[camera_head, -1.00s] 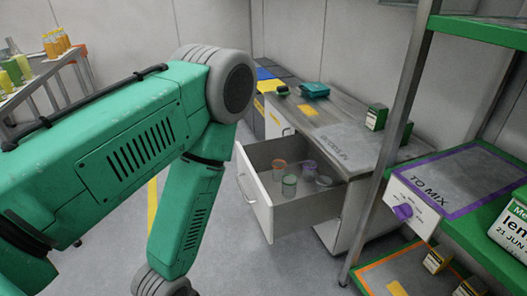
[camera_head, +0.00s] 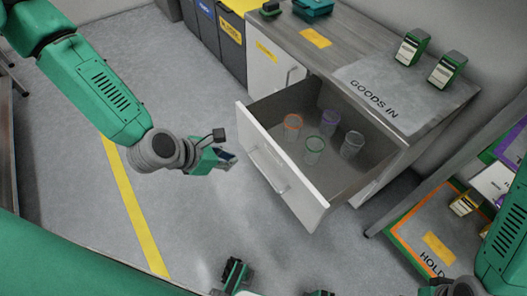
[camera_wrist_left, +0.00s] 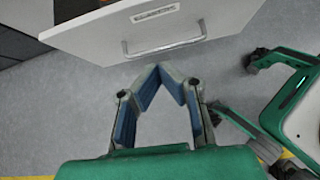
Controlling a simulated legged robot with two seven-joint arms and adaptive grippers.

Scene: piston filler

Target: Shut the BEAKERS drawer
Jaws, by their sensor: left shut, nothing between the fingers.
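The drawer (camera_head: 284,170) stands pulled out of the grey-topped cabinet below the GOODS IN area. Its white front has a bar handle (camera_head: 268,170), also seen in the wrist view (camera_wrist_left: 165,48), and a label (camera_wrist_left: 154,12) too small to read. Inside stand several clear beakers, with an orange-rimmed one (camera_head: 292,127), a green-rimmed one (camera_head: 313,150), a purple-rimmed one (camera_head: 329,121) and a pale-rimmed one (camera_head: 352,145). My left gripper (camera_head: 232,157) is shut and empty, in front of the drawer front and apart from it; its fingertips (camera_wrist_left: 172,68) meet just short of the handle in the wrist view.
Blue and yellow-lidded bins (camera_head: 232,35) stand left of the cabinet. Two green-and-white boxes (camera_head: 411,47) stand on the worktop. A shelf rack with a HOLD mat (camera_head: 410,245) is at right. Open grey floor with a yellow line (camera_head: 133,205) lies left of the drawer.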

